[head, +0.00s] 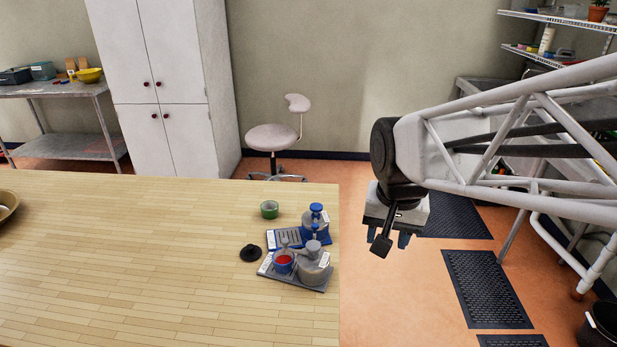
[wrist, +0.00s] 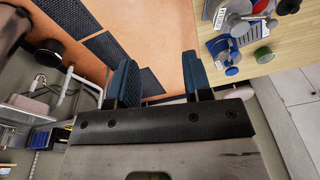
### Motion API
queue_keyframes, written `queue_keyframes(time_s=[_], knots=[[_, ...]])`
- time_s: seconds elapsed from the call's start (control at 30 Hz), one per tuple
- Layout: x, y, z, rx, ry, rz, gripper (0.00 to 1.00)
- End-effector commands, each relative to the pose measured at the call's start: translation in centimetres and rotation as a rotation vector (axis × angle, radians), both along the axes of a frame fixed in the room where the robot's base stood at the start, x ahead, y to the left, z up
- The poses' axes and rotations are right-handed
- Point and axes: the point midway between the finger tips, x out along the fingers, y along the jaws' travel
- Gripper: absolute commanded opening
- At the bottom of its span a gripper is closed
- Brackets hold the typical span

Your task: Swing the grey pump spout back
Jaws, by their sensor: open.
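The grey pump (head: 314,265) stands upright on a grey base plate (head: 318,285) near the table's right edge. Its grey spout seems to reach left, near a blue cup with red contents (head: 284,263); the exact direction is hard to make out. The pump also shows small in the wrist view (wrist: 237,22), where its spout cannot be told apart clearly. My gripper (head: 388,240) hangs in the air beyond the table's right edge, right of the pump and apart from it. Its blue fingers are open and empty, also in the wrist view (wrist: 160,77).
A blue pump (head: 316,228) on a blue base plate stands just behind the grey one. A green cup (head: 269,209) and a black round lid (head: 250,253) sit nearby. The table's left and middle (head: 130,260) are mostly clear. A stool (head: 274,138) stands behind the table.

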Motion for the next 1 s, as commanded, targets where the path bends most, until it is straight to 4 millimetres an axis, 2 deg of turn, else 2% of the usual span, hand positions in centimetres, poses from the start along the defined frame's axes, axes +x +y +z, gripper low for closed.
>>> queue_keyframes(time_s=[0.2,0.6,0.8,1.0], knots=[[3.7,4.3,-0.7,0.007,0.037,-0.044,0.46],[9.1,13.1,-3.0,0.005,0.098,-0.135,0.46],[11.0,17.5,-4.4,-0.002,0.122,-0.176,0.46],[11.8,19.9,-5.3,-0.007,0.134,-0.202,0.46]])
